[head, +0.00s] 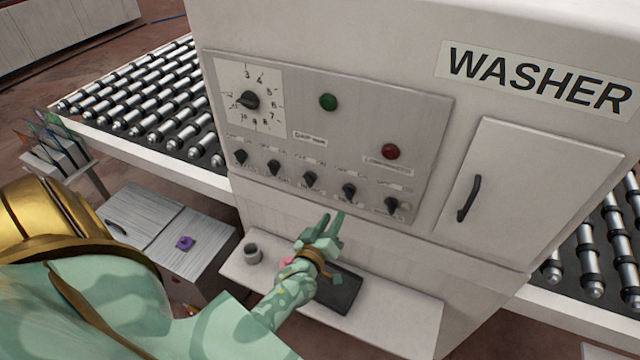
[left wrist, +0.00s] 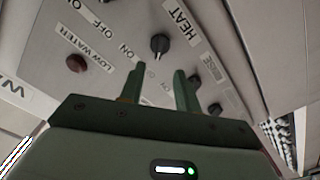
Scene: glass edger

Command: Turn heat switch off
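The heat switch (left wrist: 160,43) is a black knob beside the HEAT label in the left wrist view, with ON and OFF print near it. Which way it points is hard to tell. In the head view it belongs to the row of black knobs (head: 310,180) low on the washer's grey panel; their labels are too small to read there. My left gripper (head: 333,215) is just below this row, its fingers pointing up at it. In the left wrist view the gripper (left wrist: 158,75) is open and empty, with the heat switch beyond the gap, apparently untouched. My right gripper is out of view.
The panel also has a dial (head: 250,100), a green button (head: 328,102) and a red light (head: 391,151). A shelf (head: 390,320) below holds a small grey cup (head: 252,253) and a dark flat tray (head: 335,291). Roller conveyors (head: 150,95) flank the washer.

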